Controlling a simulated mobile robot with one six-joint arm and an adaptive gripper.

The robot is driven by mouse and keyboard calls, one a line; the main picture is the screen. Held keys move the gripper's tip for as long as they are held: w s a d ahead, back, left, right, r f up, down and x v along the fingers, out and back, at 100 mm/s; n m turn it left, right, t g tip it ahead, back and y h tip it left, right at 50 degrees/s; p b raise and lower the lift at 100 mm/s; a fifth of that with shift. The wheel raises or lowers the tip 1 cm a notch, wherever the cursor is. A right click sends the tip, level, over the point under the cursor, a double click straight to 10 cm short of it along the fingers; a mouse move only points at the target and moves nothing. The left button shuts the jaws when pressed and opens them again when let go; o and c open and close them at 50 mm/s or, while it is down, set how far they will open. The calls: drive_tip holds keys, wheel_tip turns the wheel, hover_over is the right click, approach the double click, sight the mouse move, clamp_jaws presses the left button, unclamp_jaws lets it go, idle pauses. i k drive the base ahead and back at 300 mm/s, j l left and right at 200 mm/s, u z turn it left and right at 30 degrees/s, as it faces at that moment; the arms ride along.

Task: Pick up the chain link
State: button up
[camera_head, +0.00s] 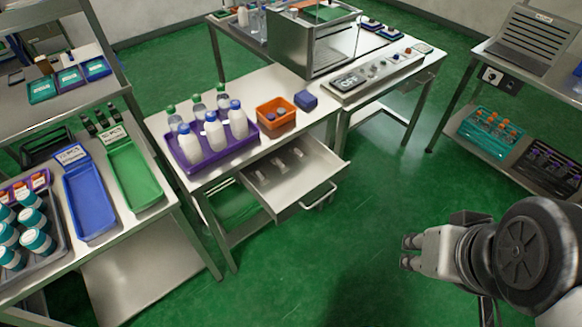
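I cannot make out a chain link for certain. Several small pale metal pieces (279,163) lie in the open drawer (318,181) under the middle table; they are too small to identify. My gripper (406,252) is at the lower right, over the green floor, to the right of the drawer and well apart from it. Its two fingertips are apart with nothing between them. The orange bin (276,113) on the middle table holds small items that I cannot identify.
A purple tray (208,162) of white bottles stands beside the orange bin and a blue box (305,100). Blue (90,202) and green (135,176) trays lie on the left table. The drawer juts out over the floor. Open floor (350,240) lies between drawer and gripper.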

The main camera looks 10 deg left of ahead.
sight(280, 164)
drive_tip(key=i+u, duration=0.3)
drive_tip(key=i, duration=0.2)
drive_tip(key=i+u, duration=0.3)
drive_tip(key=i, duration=0.2)
